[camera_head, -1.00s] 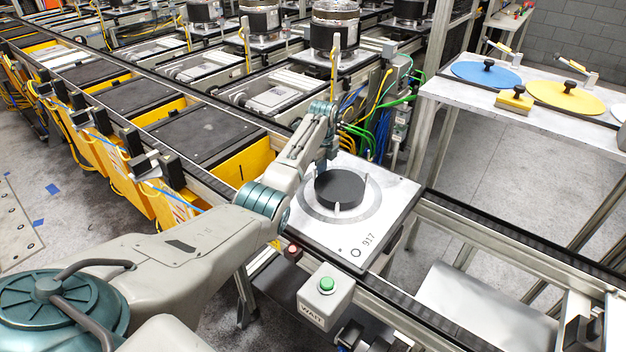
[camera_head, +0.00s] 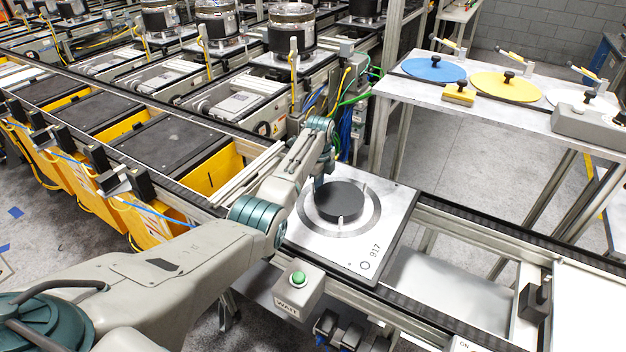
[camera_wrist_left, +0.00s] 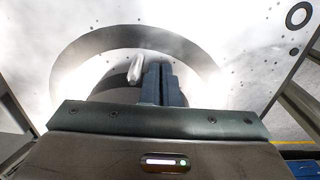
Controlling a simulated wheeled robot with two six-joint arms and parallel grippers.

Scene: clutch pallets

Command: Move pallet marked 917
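The pallet marked 917 (camera_head: 347,262) is a light metal plate on the conveyor frame. It bears a dark round puck (camera_head: 338,200) inside a grey ring, with short upright pins around the puck. My left gripper (camera_head: 321,187) is down at the puck's far left side, mostly hidden by its own wrist. In the left wrist view its blue fingers (camera_wrist_left: 161,85) are close together, beside a silver pin (camera_wrist_left: 136,68). I cannot see anything between them. My right gripper is not in view.
The conveyor rail (camera_head: 480,232) runs on to the right of the pallet, with an open gap between rails. A WAIT box with green button (camera_head: 298,278) stands in front. A side table (camera_head: 520,112) holds coloured discs. Yellow bins (camera_head: 218,165) stand left.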

